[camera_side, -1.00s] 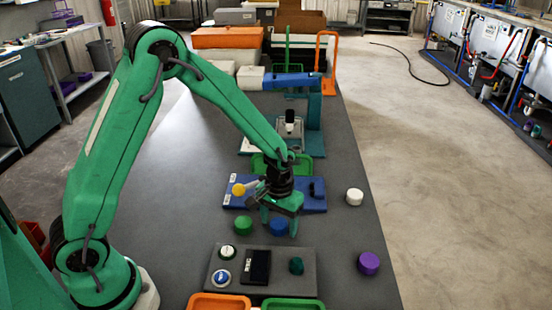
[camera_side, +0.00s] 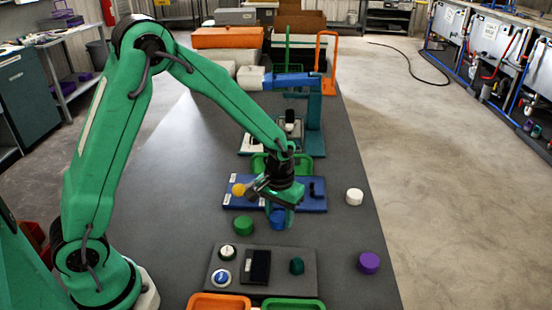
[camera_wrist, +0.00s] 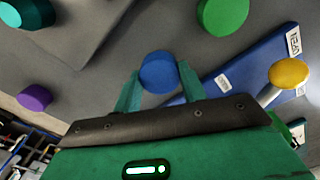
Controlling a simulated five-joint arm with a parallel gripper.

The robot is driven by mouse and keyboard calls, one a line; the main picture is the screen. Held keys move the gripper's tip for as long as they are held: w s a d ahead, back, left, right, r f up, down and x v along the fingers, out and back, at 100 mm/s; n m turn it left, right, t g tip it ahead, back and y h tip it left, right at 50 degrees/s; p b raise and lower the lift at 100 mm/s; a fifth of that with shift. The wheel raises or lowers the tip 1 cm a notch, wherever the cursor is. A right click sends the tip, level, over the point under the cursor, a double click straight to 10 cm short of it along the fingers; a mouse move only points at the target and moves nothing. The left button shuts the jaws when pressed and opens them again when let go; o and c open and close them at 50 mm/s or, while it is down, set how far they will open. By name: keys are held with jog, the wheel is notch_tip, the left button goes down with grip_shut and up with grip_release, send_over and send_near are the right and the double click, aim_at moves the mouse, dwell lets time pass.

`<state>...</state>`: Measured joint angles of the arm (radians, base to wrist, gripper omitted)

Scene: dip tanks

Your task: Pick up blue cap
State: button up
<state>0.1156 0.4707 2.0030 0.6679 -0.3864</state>
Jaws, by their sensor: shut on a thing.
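The blue cap (camera_side: 277,220) is a short round cylinder. My gripper (camera_side: 280,214) is above the table and shut on it, with the cap held low between the fingers. In the wrist view the cap (camera_wrist: 158,72) sits between the two green fingertips of my gripper (camera_wrist: 160,80). In the side view the cap appears a little above the table, though the gap beneath it is hard to see.
A green cap (camera_side: 243,226) is left of the blue one. A white cap (camera_side: 355,197) and a purple cap (camera_side: 368,263) lie to the right. A blue panel with a yellow knob (camera_side: 238,189) is just behind. A grey panel (camera_side: 222,261) with buttons is in front.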

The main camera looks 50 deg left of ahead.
jog(key=shift+r, duration=0.8)
jog(key=s+d+r, duration=0.7)
jog(key=d, duration=0.2)
jog(key=shift+d, duration=0.1)
jog(key=w+a+r+n, duration=0.15)
jog(key=w+a, duration=0.25)
jog(key=w, duration=0.6)
jog(key=w+a+r+n, duration=0.1)
jog(key=w+a+r, duration=0.15)
jog(key=w, duration=0.75)
jog(key=w+a+n, duration=0.1)
jog(key=w+a, duration=0.2)
jog(key=a, duration=0.4)
jog(key=w+a+f+n, duration=0.1)
jog(key=w+a, duration=0.3)
jog(key=a, duration=0.2)
jog(key=w+a+f+n, duration=0.1)
jog(key=w+a, duration=0.2)
jog(key=a, duration=0.4)
jog(key=shift+w+a+n, duration=0.35)
jog(key=shift+f, duration=0.15)
